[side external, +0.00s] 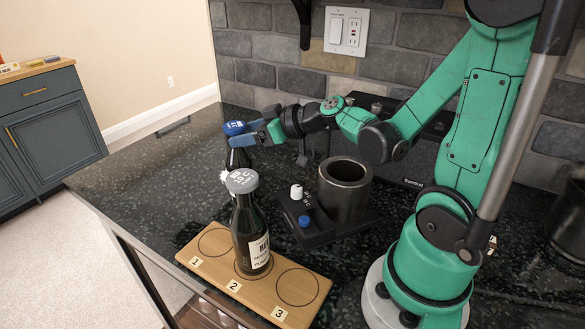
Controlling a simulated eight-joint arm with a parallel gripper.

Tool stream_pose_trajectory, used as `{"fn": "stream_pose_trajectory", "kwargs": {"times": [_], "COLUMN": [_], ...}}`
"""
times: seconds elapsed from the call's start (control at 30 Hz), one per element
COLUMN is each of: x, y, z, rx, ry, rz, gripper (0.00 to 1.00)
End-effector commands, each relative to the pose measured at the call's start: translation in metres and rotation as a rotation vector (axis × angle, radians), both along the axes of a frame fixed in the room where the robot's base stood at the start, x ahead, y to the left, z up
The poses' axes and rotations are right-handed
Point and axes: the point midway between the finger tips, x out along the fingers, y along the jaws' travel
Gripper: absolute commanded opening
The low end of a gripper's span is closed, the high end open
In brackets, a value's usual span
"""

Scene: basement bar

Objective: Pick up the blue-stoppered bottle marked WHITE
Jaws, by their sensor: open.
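A dark bottle with a blue stopper (234,128) stands at the back left of the counter. Its lower part is mostly hidden behind a nearer bottle, and I cannot read its label. My gripper (250,133) is open, with its fingers pointing left at the height of the blue stopper. The fingers are at or right beside the stopper; I cannot tell whether they touch it. The nearer dark bottle (247,222) has a grey stopper and a pale label, and stands upright on spot 2 of a wooden board (208,264).
The board's circles 1 and 3 are empty. A black tray (316,232) to the right carries a dark cylinder (345,188) and small white (296,192) and blue (304,221) pieces. The counter's left edge is close; its back left surface (130,170) is clear.

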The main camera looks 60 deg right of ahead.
Motion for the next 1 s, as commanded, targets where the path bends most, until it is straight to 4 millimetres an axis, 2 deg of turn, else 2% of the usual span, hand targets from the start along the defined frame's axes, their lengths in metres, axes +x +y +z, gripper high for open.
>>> {"fn": "stream_pose_trajectory", "kwargs": {"times": [0.4,0.8,0.87,1.0], "x": [0.039,0.045,0.045,0.045], "y": [0.007,0.008,0.008,0.008], "z": [-0.016,-0.019,-0.019,-0.019], "rx": [-0.001,-0.001,-0.001,-0.001], "ry": [0.000,-0.001,-0.001,-0.001], "rz": [0.001,0.000,0.000,0.000], "gripper": [0.67,0.67,0.53,0.13]}}
